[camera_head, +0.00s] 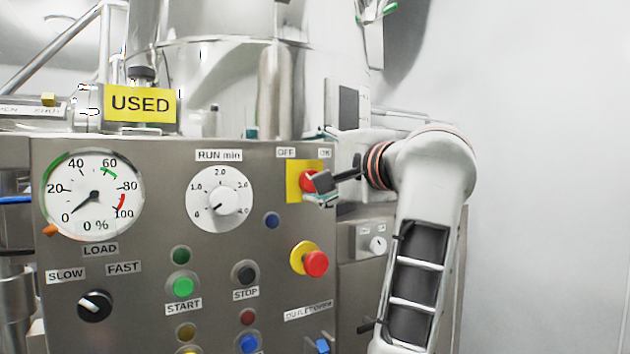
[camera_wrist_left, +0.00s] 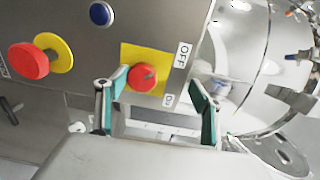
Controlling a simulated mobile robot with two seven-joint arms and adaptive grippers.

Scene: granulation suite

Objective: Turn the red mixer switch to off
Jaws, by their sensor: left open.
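The red mixer switch (camera_head: 309,181) is a round knob on a yellow plate (camera_head: 293,183) at the panel's upper right, with OFF and ON labels above. My left gripper (camera_head: 321,165) is in front of the plate's right side and partly hides the knob. In the left wrist view the knob (camera_wrist_left: 143,77) shows between the two spread fingers of the left gripper (camera_wrist_left: 159,83), nearer the left finger. The fingers are open and hold nothing. I cannot tell whether a finger touches the knob, or which label it points to. My right gripper is not in view.
A red emergency-style button (camera_head: 316,263) on a yellow ring sticks out below the switch. A blue button (camera_head: 272,220) and timer dial (camera_head: 220,199) lie left. The load gauge (camera_head: 94,195) reads 0 %. A steel vessel (camera_head: 225,85) stands behind the panel.

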